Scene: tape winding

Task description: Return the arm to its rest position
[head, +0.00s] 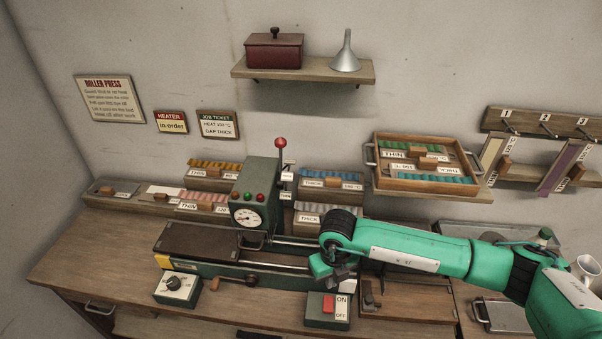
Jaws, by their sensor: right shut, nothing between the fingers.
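My right arm reaches in from the right edge, green with black joints. Its gripper (343,276) points down over the right end of the roller press (210,265), just above and behind the ON/OFF switch box (318,312). The gripper is shut and empty. I cannot tell whether it touches the press. The forearm hides part of the bench behind it. My left gripper does not show.
The press has a gauge housing (254,200) with a red-knobbed lever (281,143). A dial box (178,288) stands at its front left. Labelled trays line the back. A wooden tray (420,190) sits on a shelf at right. The bench's left front (90,255) is clear.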

